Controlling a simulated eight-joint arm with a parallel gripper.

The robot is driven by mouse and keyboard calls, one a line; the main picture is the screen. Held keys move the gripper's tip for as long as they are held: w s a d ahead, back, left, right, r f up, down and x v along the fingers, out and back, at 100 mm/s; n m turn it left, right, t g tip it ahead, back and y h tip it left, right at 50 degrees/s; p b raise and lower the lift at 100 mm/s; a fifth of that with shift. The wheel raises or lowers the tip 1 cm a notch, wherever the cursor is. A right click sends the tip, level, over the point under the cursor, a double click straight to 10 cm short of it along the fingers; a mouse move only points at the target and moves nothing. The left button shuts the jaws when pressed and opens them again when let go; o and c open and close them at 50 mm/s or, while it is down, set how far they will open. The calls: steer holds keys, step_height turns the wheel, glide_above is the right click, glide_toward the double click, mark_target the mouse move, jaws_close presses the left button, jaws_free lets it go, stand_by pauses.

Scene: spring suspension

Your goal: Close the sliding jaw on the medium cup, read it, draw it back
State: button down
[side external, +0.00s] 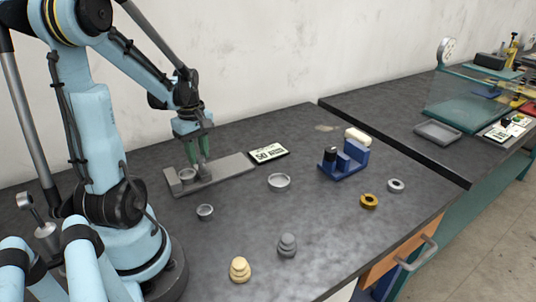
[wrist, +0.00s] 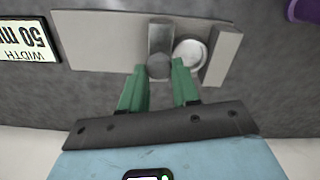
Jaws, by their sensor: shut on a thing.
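The grey gauge (side external: 228,170) lies on the bench; its flat plate also shows in the wrist view (wrist: 100,35). The medium cup (wrist: 190,50), round and pale metal, sits between the sliding jaw (wrist: 162,38) and the fixed end jaw (wrist: 222,56). The sliding jaw is right beside the cup; I cannot tell if they touch. My gripper (wrist: 159,72) has its green fingers shut on the sliding jaw's round grey knob (wrist: 159,67). In the side view my gripper (side external: 198,162) points down over the gauge. The width display (side external: 269,151) reads 50 mm.
A smaller cup (side external: 205,212) and a wider cup (side external: 279,182) stand apart on the bench. A blue stand (side external: 343,170), a gold ring (side external: 369,201) and a silver ring (side external: 396,185) are to the right. Cream (side external: 240,270) and grey (side external: 287,246) stacked pieces stand in front.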

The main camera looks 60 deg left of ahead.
steer(key=shift+w, duration=2.75)
steer(key=c, duration=0.8)
jaws_free()
steer(key=shift+r, duration=0.1)
steer(key=shift+s+r, duration=0.1)
steer(key=shift+r, duration=0.15)
step_height(320, 180, up, 11)
steer(key=shift+r, duration=0.2)
steer(key=w+d+f+m+t, duration=0.1)
steer(key=d+m+t, duration=0.1)
steer(key=d+m, duration=0.5)
steer(key=w+d+f+m+t, duration=0.1)
steer(key=d+m+t, duration=0.1)
steer(key=d+m, duration=0.5)
steer(key=w+d+f+m+t, duration=0.1)
steer(key=d+f+m+t, duration=0.1)
steer(key=d+m, duration=0.5)
steer(key=shift+w+d+t, duration=0.1)
steer(key=shift+d+t, duration=0.5)
steer(key=shift+d, duration=1.1)
